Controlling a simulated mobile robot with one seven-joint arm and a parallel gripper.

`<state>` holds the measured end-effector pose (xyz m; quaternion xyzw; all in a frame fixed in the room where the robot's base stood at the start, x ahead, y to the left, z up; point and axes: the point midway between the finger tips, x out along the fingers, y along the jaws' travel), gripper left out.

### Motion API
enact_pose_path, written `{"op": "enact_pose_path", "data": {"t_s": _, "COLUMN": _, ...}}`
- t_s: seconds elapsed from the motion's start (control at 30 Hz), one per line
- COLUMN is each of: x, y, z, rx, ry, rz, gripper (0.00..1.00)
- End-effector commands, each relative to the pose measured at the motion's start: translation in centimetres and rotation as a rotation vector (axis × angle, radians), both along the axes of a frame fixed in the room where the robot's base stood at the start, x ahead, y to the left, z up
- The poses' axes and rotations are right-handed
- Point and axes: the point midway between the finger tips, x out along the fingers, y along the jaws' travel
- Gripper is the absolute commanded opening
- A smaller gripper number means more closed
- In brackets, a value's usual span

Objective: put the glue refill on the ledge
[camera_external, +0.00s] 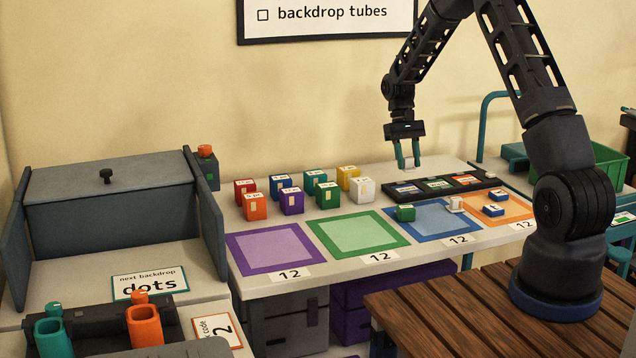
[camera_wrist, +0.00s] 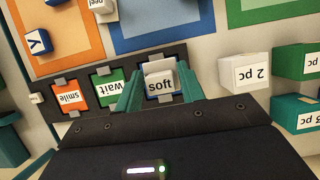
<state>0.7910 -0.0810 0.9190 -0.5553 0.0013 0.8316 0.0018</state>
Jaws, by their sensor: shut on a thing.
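My gripper (camera_external: 407,158) hangs over the left end of the black card rack (camera_external: 478,184), fingers pointing down. In the wrist view its teal fingers (camera_wrist: 158,88) are closed on a small pale thing (camera_wrist: 159,67), seen against the blue-edged "soft" card. No surface is marked as the ledge; a grey cabinet (camera_external: 110,180) with a flat top stands at the left.
Several coloured blocks (camera_external: 292,202) stand on the counter left of the rack. Purple (camera_external: 235,260), green and blue mats lie in front, some with small items. Teal and orange cups (camera_external: 145,325) sit front left.

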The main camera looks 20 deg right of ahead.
Motion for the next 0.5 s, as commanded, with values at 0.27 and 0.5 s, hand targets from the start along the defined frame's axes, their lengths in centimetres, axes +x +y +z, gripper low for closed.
{"op": "enact_pose_path", "data": {"t_s": 0.27, "x": -0.1, "y": 0.0, "z": 0.2, "rx": 0.0, "ry": -0.001, "rz": 0.003, "gripper": 0.13}}
{"op": "enact_pose_path", "data": {"t_s": 0.5, "x": -2.5, "y": 0.2, "z": 2.7, "rx": 0.0, "ry": -0.002, "rz": 0.004, "gripper": 0.13}}
